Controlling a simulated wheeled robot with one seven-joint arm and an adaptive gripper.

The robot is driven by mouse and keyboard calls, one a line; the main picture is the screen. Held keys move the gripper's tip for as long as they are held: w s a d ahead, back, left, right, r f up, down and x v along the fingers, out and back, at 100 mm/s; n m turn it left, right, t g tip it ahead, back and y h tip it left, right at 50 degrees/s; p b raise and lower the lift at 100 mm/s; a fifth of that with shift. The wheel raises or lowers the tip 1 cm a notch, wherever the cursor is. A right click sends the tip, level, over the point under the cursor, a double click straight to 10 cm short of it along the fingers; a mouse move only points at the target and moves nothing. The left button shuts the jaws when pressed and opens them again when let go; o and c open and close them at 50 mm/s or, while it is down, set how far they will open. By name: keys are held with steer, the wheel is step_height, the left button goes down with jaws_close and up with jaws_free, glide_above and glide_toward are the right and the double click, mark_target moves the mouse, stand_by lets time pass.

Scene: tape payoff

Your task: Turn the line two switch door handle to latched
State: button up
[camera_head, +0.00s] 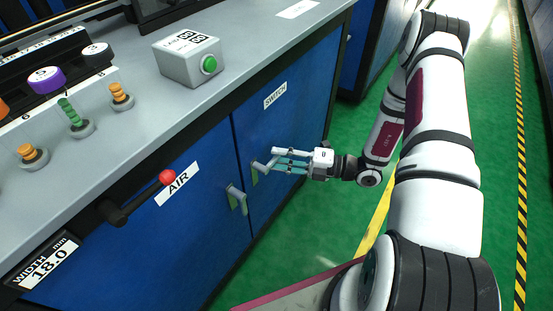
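The switch door (290,120) is a blue cabinet door with a white SWITCH label (275,95). It looks closed. Its grey lever handle (260,167) sits at the door's left edge, on a greenish plate. My gripper (275,160) reaches in from the right, its fingers pointing left at this handle. The fingers are apart, with a visible gap between them, and their tips are at or very close to the lever. I cannot tell whether they touch it. The fingers partly cover the lever's free end, so its exact angle is unclear.
Left of it, the AIR door (190,230) has a similar handle (237,198) pointing down, close to my gripper. A black lever with a red knob (167,177) sticks out from the counter front. A grey box with a green button (209,64) stands on the counter. Green floor lies open at right.

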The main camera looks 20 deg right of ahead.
steer(key=shift+x, duration=0.75)
jaws_close()
